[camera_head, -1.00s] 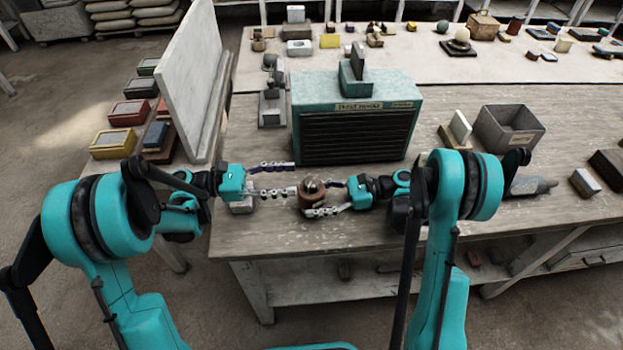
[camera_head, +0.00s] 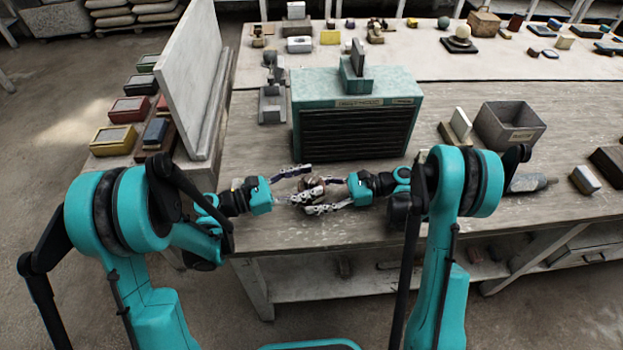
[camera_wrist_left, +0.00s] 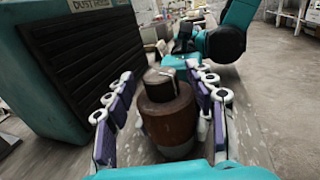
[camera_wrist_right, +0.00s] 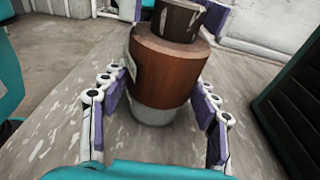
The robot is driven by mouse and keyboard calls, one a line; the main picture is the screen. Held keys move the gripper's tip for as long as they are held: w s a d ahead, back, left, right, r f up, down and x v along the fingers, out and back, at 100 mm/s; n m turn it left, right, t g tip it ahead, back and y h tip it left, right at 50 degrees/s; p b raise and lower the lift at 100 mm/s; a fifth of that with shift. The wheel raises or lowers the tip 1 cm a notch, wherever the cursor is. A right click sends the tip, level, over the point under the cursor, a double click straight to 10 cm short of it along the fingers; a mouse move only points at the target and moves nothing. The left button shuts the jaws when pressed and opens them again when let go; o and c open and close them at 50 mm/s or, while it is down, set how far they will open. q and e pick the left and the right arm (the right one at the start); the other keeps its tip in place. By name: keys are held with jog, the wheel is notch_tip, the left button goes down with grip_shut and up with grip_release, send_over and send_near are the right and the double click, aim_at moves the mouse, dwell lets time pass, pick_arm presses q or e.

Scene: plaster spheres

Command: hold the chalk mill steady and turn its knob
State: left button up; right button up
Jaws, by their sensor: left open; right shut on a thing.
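The chalk mill is a brown wooden cylinder with a pale base and a dark knob on top. It stands upright near the bench's front edge; its wooden body shows in the right wrist view (camera_wrist_right: 168,70). My right gripper (camera_wrist_right: 160,100) is shut on the body, one finger on each side. The knob (camera_wrist_left: 160,83) shows in the left wrist view. My left gripper (camera_wrist_left: 165,95) is open, its fingers on both sides of the mill's upper part, with gaps visible. In the head view the fingers of both grippers partly hide the mill (camera_head: 313,184).
A teal dust box (camera_head: 357,122) with a dark slatted front stands close behind the mill. A pale upright board (camera_head: 188,85) is at the left. A grey bin (camera_head: 508,126) stands at the right.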

pick_arm(q)
jog(key=shift+w+d, duration=0.2)
jog(key=shift+d, duration=0.5)
jog(key=c, duration=1.2)
jog(key=shift+g, duration=0.3)
jog(key=m+g, duration=0.3)
jog(key=g, duration=0.2)
jog(key=shift+w+m+h, duration=0.1)
jog(key=shift+m+h, duration=0.2)
jog(key=shift+m+g+y, duration=0.35)
jog(key=shift+m+g, duration=0.65)
jog(key=shift+g, duration=0.55)
jog(key=shift+m+g+y, duration=0.35)
jog(key=shift+m+g, duration=0.65)
jog(key=shift+g, duration=0.55)
jog(key=shift+g, duration=0.3)
